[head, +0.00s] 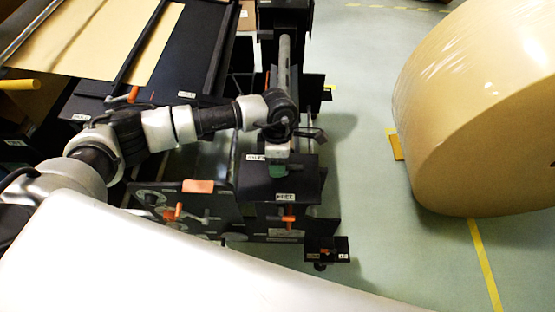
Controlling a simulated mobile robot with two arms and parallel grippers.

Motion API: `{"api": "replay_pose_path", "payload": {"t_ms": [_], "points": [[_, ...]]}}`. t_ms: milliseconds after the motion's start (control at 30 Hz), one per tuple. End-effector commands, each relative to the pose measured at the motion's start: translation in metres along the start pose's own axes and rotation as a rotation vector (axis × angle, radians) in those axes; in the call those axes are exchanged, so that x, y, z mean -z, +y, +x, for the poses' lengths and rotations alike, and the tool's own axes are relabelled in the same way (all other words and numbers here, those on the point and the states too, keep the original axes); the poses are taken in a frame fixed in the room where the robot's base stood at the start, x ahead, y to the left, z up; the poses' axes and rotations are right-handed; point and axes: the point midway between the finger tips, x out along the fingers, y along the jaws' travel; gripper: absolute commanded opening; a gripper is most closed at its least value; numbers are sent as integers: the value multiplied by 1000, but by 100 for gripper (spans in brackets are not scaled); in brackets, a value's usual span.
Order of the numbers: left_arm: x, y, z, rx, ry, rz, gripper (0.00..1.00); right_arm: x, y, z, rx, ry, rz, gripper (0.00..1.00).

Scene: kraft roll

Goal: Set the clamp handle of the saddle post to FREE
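My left arm reaches in from the left, and its gripper (278,165) points down over a black box-like post (305,180) in the middle of the view. A green part shows at the gripper's lower end; I cannot tell whether it belongs to the gripper or the post. The fingers are too small and covered to tell open from shut. A small white label (285,197) sits on the post's front edge, and another label (255,157) is to its left; neither reads clearly. An orange handle (288,220) is below the front label. I cannot tell which part is the clamp handle. My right gripper is not in view.
A large kraft roll (470,110) stands on the floor at the right. A black plate (180,207) with orange parts is left of the post. A small black bracket (327,248) sticks out at the front. Green floor with a yellow line (485,265) is clear between post and roll.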

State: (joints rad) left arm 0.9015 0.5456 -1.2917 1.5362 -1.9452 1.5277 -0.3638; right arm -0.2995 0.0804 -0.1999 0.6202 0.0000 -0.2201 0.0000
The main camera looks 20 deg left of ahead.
Motion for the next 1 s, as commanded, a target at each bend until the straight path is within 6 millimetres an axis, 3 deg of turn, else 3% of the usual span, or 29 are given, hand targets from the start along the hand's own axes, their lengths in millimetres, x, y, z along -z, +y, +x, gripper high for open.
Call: {"api": "replay_pose_path", "payload": {"t_ms": [33, 300, 667, 1000], "points": [[0, 0, 0, 0, 0, 0, 39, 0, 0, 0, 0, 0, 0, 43], [0, 0, -1, 0, -1, 0, 0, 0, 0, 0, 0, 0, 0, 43], [0, -1, 0, 0, -11, -53, 0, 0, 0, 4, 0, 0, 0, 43], [0, -6, 2, -1, -61, -293, 0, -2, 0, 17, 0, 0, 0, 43]]}}
